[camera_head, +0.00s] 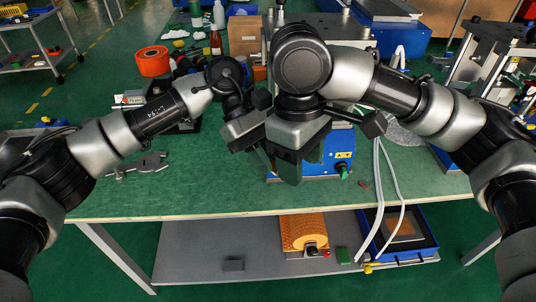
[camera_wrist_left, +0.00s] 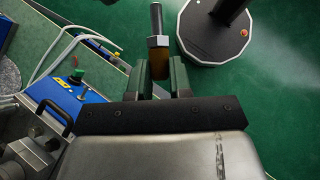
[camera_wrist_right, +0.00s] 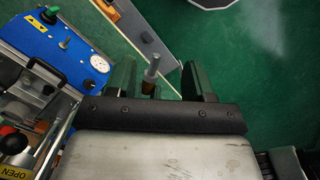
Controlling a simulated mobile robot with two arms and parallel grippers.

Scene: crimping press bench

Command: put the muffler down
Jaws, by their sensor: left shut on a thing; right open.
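The muffler (camera_wrist_left: 158,43) has a dark stem, a steel hex and a brown-amber body. In the left wrist view it sits between the fingers of my left gripper (camera_wrist_left: 160,78), which is shut on it. My right gripper is open. In the right wrist view (camera_wrist_right: 158,78) a similar hexed piece (camera_wrist_right: 151,74) shows between its spread fingers, nearer the left one. I cannot tell whether it is the same muffler or touches a finger.
The blue press unit (camera_head: 318,165) stands behind and right of my grippers. The green bench top (camera_head: 205,200) is clear in front, with metal parts (camera_head: 140,165) at left. An orange reel (camera_head: 152,61) and bottles stand at the back.

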